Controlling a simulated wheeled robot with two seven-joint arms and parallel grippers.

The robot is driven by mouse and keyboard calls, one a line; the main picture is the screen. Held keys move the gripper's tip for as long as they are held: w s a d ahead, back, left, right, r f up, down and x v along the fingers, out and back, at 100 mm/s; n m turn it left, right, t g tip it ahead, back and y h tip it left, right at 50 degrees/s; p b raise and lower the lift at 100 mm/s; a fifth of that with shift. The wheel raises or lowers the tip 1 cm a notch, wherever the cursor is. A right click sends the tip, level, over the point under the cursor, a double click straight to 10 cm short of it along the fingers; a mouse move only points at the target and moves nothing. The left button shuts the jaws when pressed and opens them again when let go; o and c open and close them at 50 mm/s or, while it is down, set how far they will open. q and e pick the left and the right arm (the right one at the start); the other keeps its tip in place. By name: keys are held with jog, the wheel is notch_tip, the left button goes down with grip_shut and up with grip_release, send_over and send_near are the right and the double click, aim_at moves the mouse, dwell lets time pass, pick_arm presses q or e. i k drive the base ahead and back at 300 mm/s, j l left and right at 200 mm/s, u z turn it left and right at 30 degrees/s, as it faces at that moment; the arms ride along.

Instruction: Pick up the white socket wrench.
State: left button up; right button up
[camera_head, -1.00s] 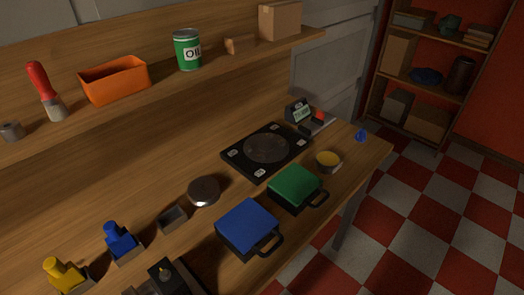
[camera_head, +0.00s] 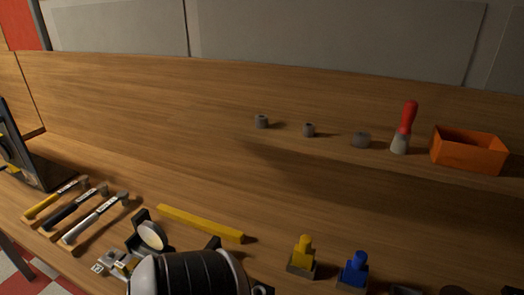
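The white socket wrench (camera_head: 95,220) lies on the wooden bench at the left. It is the nearest and rightmost of three similar wrenches, with a pale handle and a grey socket head at its upper right end. It lies slanted, on or against small wooden supports. Nothing is touching it from above.
Beside it lie a black-handled wrench (camera_head: 75,207) and a yellow-handled wrench (camera_head: 56,198). A dark panel (camera_head: 20,150) rises at far left.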

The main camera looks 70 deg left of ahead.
aim_at(123, 195)
jog(key=u, duration=3.4)
jog(key=z, duration=0.35)
jog(key=i+j+z, duration=0.15)
jog(key=j+z, duration=0.15)
jog(key=i+j+z, duration=0.1)
jog(key=j+z, duration=0.15)
jog(key=j, duration=0.25)
jog(key=j+z, duration=0.3)
jog(key=i+j, duration=0.05)
jog(key=j, duration=0.05)
